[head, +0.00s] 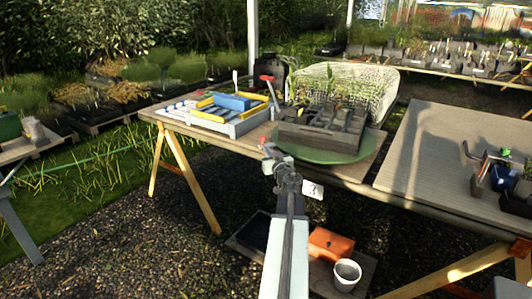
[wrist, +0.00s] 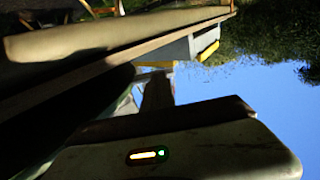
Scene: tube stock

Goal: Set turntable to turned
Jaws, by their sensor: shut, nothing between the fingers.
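The turntable (head: 375,146) is a green round disc on the wooden table, close to its front edge. A dark divided tray (head: 290,131) with seedlings stands on it and hides much of the disc. My gripper (head: 265,146) is shut and empty, at the table's front edge just left of the disc's near left side. I cannot tell whether it touches the disc. In the wrist view, my gripper's dark finger part (wrist: 157,92) points toward the table edge, and the view is dark and tilted.
A grey tray (head: 235,128) with blue and yellow parts stands left of the turntable. A mesh-covered crate (head: 372,88) stands behind it. A second table (head: 450,135) is at the right. An orange box (head: 331,242) and a white pot (head: 347,273) are below.

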